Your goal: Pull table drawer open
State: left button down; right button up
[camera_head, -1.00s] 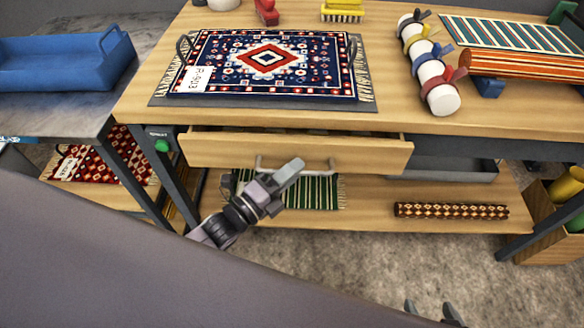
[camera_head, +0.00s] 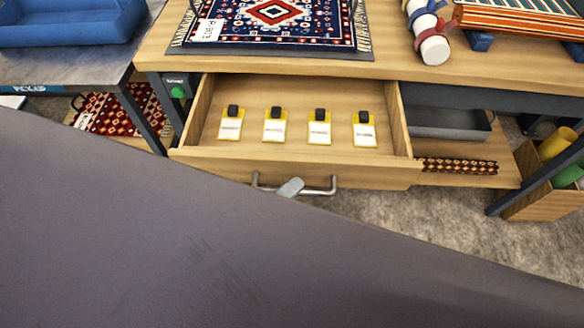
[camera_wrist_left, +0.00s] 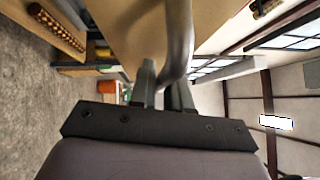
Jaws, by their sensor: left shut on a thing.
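The table drawer (camera_head: 290,168) stands open under the wooden table (camera_head: 420,64), drawn toward me. Several yellow-and-white tags with black tops lie in a row inside it. The drawer's metal handle (camera_head: 320,192) is on its front. My left gripper (camera_head: 291,187) is at the middle of the handle; only a fingertip shows in the head view, the rest hidden behind my grey body part. In the left wrist view the gripper (camera_wrist_left: 164,88) is shut on the handle (camera_wrist_left: 178,45), with the bar between its fingers. My right gripper is not in view.
A patterned rug (camera_head: 275,20) lies on the tabletop, with tied white rolls (camera_head: 434,47) to its right. A blue tray (camera_head: 65,20) sits on the grey side table at left. A rolled rug (camera_head: 456,165) is on the lower shelf; a wooden crate (camera_head: 545,197) stands at right.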

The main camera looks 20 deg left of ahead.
pick_arm(q)
jog(key=shift+s+d, duration=0.15)
jog(key=shift+s, duration=0.5)
jog(key=shift+s+d, duration=0.15)
jog(key=shift+s, duration=0.5)
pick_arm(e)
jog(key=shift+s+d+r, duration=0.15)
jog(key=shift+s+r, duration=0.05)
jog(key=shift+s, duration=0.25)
pick_arm(q)
jog(key=c, duration=1.2)
grip_release()
jog(key=shift+s, duration=0.1)
jog(key=v, duration=0.7)
jog(key=shift+b, duration=0.35)
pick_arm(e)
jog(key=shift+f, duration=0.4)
pick_arm(q)
jog(key=shift+f, duration=0.1)
